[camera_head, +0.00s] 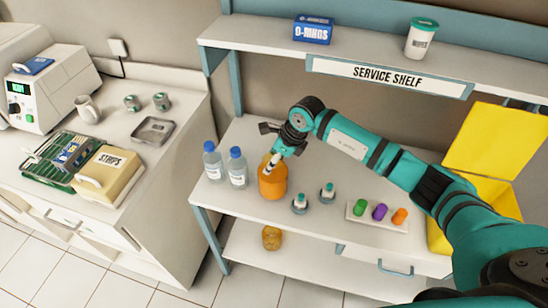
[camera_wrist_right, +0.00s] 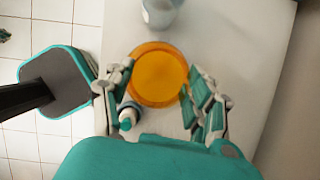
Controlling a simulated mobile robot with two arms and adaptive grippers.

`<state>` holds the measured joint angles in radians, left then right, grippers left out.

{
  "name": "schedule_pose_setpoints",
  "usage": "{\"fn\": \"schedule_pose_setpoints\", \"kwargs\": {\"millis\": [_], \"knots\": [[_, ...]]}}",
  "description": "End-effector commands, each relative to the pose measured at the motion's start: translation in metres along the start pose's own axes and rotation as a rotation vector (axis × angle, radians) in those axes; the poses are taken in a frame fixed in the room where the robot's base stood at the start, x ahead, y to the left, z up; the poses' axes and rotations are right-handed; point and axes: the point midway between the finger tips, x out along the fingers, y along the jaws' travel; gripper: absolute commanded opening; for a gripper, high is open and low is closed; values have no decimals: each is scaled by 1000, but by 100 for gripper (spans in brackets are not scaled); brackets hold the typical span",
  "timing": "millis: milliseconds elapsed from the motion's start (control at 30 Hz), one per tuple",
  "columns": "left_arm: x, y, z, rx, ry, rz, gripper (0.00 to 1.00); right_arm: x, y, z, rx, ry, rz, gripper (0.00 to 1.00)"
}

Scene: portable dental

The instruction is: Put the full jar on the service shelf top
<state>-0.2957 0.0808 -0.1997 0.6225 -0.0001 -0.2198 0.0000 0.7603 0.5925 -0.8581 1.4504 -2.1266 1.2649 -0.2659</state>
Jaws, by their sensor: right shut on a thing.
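An orange jar (camera_head: 272,184) stands upright on the middle board of the service shelf unit. My right gripper (camera_head: 273,162) reaches down on it from above and is shut on it. In the right wrist view the jar's round orange top (camera_wrist_right: 158,75) lies between the two fingers of the right gripper (camera_wrist_right: 162,88). The jar's contents cannot be made out. A second, yellow-brown jar (camera_head: 271,238) stands on the lower board. The service shelf top (camera_head: 360,47) is the white upper board above the "SERVICE SHELF" sign. My left gripper is not in view.
Two blue-capped bottles (camera_head: 237,168) stand close left of the orange jar, small dropper bottles (camera_head: 300,203) to its right. The top holds a blue O-rings box (camera_head: 313,30) and a green-lidded white tub (camera_head: 421,40), with free room between. A yellow bin (camera_head: 497,140) stands at right.

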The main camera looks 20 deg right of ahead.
Motion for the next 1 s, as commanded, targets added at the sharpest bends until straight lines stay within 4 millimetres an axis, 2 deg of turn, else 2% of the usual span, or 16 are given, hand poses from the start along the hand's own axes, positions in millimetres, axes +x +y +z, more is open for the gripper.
{"fn": "schedule_pose_setpoints", "kwargs": {"millis": [100,367,400,533,567,833,1000], "knots": [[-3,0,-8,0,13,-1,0,3,-1,1,-1,-7,-3,0],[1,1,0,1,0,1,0,5,-1,0,-1,-7,-3,0],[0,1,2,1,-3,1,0,6,0,-2,-1,-2,-2,60],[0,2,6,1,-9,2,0,6,0,-2,-1,-2,-2,77],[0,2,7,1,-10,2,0,5,0,-2,-1,-2,-2,79],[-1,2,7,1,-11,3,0,4,0,-1,0,-2,-1,79],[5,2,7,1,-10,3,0,-9,-2,-2,-2,-4,-4,79]]}}
